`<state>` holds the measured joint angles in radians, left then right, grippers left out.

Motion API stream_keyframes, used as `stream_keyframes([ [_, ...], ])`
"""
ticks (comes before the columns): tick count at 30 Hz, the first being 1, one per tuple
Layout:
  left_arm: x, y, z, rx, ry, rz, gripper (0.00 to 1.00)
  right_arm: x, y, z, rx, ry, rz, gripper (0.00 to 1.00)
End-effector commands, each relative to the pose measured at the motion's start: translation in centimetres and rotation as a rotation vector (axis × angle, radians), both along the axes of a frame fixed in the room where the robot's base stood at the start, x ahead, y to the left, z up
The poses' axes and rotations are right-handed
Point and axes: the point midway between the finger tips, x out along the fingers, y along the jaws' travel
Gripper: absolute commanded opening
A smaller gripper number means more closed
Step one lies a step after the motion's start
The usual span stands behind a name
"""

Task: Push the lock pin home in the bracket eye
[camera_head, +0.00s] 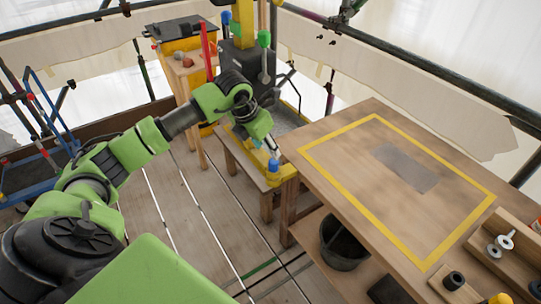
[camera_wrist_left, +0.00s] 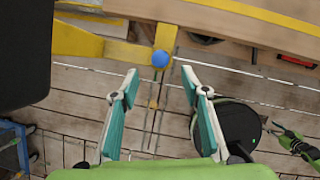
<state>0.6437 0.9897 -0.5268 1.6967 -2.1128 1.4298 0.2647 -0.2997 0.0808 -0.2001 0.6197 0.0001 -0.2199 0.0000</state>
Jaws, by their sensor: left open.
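The lock pin shows as a blue knob (camera_head: 273,165) on the yellow bracket (camera_head: 287,173) at the near left corner of the workbench. In the left wrist view the round blue knob (camera_wrist_left: 160,58) sits at the yellow bracket arm (camera_wrist_left: 85,42). The eye and the pin's shaft are hidden, so I cannot tell how deep the pin sits. My left gripper (camera_head: 271,149) is just above the knob. In the left wrist view its two teal fingers (camera_wrist_left: 160,82) are spread and empty, with the knob beyond the tips. My right gripper is not seen.
The workbench (camera_head: 345,150) has a yellow outline and a grey plate (camera_head: 405,167). A wooden tray (camera_head: 505,262) with metal parts lies at the right. A black bucket (camera_head: 343,243) is below the bench. Scaffold rails surround the plank deck (camera_head: 180,215).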

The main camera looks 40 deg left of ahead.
Motion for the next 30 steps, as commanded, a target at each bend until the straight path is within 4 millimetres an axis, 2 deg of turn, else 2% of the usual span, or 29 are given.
stream_keyframes([
  [3,-0.6,0.1,1.6,0.002,-0.001,-0.001,0.42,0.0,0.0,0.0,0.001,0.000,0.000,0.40],
  [7,-1.0,0.1,2.5,0.001,-0.001,-0.001,0.42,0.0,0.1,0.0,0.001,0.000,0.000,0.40],
  [25,-1.1,0.1,2.6,-0.001,0.000,0.000,0.42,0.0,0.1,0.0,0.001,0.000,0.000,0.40],
  [28,-1.0,-1.1,2.3,-0.030,-0.008,-0.019,0.42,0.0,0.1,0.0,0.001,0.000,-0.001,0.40],
  [30,-0.8,-3.5,2.0,-0.090,-0.029,-0.053,0.42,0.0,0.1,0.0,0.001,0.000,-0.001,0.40],
])
